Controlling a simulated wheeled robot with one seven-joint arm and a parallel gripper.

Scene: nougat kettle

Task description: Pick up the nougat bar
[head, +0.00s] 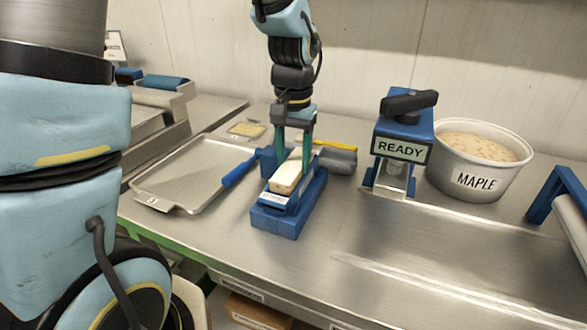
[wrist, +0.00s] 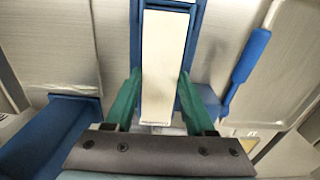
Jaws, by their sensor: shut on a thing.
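The nougat bar (head: 287,178) is a long cream-white block lying in a blue holder (head: 281,220) on the steel counter. In the wrist view the bar (wrist: 163,70) runs lengthwise between the fingers. My gripper (head: 294,160) reaches down from above, with one green finger on each side of the bar's far part. The wrist view shows the gripper (wrist: 159,100) closed around the bar's near end. The bar still appears low in the holder; whether its underside touches the holder is hidden.
A metal tray (head: 190,200) lies left of the holder, with a blue-handled tool (head: 240,168) at its edge. To the right stand a blue press-like device marked READY (head: 403,135) and a white MAPLE tub (head: 477,180).

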